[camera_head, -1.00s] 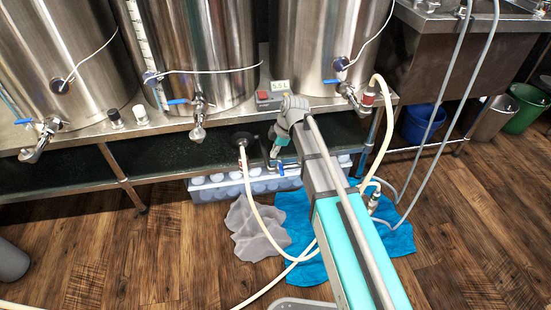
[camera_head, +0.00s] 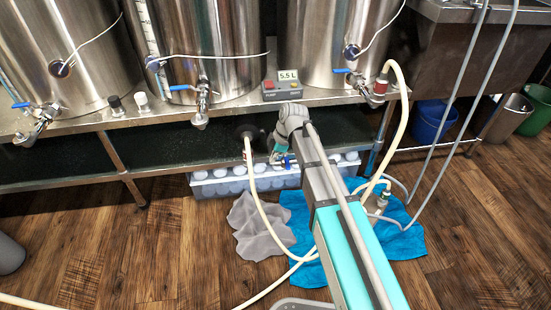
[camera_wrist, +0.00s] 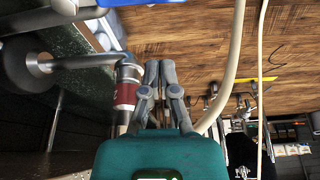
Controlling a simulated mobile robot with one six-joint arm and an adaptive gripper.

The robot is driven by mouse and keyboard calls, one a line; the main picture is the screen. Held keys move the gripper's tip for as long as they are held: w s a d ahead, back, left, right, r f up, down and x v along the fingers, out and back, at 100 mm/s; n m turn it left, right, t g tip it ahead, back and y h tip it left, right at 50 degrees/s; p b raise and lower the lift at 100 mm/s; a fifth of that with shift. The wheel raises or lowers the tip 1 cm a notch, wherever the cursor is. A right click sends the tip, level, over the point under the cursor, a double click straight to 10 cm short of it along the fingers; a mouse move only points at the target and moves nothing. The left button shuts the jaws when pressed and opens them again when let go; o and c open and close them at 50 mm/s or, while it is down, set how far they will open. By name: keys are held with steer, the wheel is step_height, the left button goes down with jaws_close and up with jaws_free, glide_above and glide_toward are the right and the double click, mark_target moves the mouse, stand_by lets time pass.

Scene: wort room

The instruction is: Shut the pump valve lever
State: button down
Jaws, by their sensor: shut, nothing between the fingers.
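The pump's dark round head (camera_head: 246,131) is under the steel bench, with a pale hose running down from it. It also shows at the left of the wrist view (camera_wrist: 22,66), joined by a steel pipe to a red-banded fitting (camera_wrist: 127,94). A small blue lever (camera_head: 286,161) shows beside my wrist in the head view. Part of a blue handle, probably this lever, shows at the top edge of the wrist view (camera_wrist: 138,2). My gripper (camera_wrist: 160,68) is shut and empty, just right of the fitting.
A crate of pale round items (camera_head: 220,184) stands under the bench. Grey (camera_head: 258,224) and blue (camera_head: 405,240) cloths lie on the floor with hoses across them. Steel tanks and a red-buttoned control box (camera_head: 282,89) are above. Open floor lies at left.

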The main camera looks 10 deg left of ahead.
mark_target(286, 165)
steer(key=shift+w+d+f+b, duration=0.2)
steer(key=shift+d+f+b, duration=0.3)
steer(key=shift+d+f, duration=0.2)
steer(key=shift+w+d+f+b, duration=0.2)
steer(key=shift+d+f+b, duration=0.3)
steer(key=shift+d, duration=0.3)
steer(key=shift+w+d, duration=0.2)
steer(key=shift+d, duration=0.6)
steer(key=shift+a, duration=0.15)
